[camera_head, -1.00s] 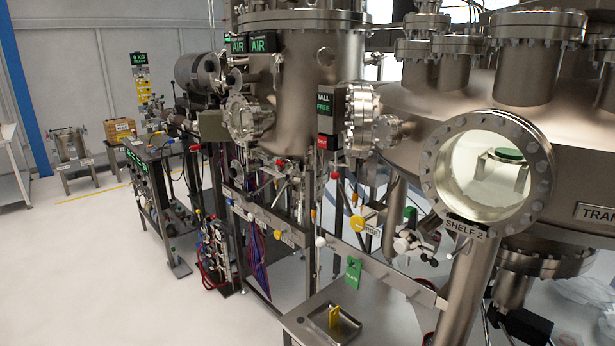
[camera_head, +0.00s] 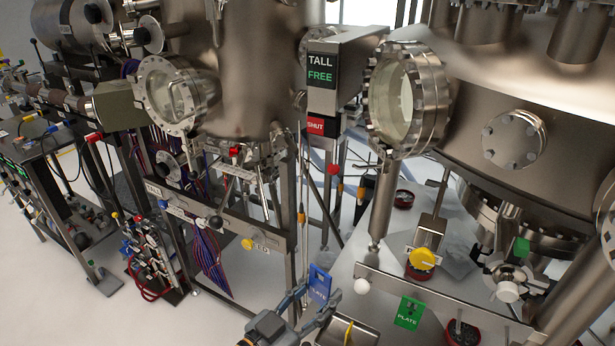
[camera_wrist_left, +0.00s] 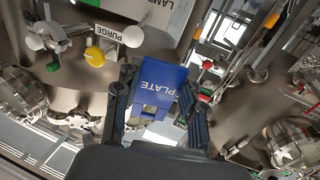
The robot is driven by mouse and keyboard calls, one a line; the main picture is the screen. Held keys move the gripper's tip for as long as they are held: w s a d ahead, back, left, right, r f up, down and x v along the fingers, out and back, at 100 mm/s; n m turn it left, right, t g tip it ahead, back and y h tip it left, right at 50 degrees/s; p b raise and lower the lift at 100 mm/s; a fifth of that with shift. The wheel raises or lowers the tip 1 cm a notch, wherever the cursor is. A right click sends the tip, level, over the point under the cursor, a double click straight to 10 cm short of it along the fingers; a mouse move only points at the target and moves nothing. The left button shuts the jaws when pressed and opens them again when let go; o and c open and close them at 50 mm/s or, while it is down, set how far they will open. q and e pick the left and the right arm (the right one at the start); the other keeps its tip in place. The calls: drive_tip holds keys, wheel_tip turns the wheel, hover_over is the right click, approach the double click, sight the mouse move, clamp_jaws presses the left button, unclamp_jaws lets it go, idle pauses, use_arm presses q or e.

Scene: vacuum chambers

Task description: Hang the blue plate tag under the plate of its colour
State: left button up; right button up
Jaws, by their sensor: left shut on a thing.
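My left gripper (camera_head: 311,300) comes in at the bottom middle of the head view. It is shut on the blue plate tag (camera_head: 320,281), holding it in the air left of the front rail. In the left wrist view the blue tag (camera_wrist_left: 160,82), lettered PLATE, sits between the two dark fingers of the gripper (camera_wrist_left: 156,92). My right gripper is not in view.
A round window (camera_head: 395,100) and pipes stand above.

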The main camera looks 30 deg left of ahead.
use_arm(q)
drive_tip(key=w+a+r+m+g+h+p, duration=0.1)
drive_tip(key=w+a+r+m+h+p, duration=0.45)
drive_tip(key=w+r, duration=0.7)
drive_tip(key=w+d+f+n+b, duration=0.1)
drive_tip(key=w+d+n+b, duration=0.1)
drive_tip(key=w+d, duration=0.4)
drive_tip(key=shift+d+b, duration=0.2)
drive_tip(key=shift+b, duration=0.3)
idle(0.3)
drive_tip(key=shift+f+y, duration=0.1)
drive_tip(key=shift+y, duration=0.15)
idle(0.4)
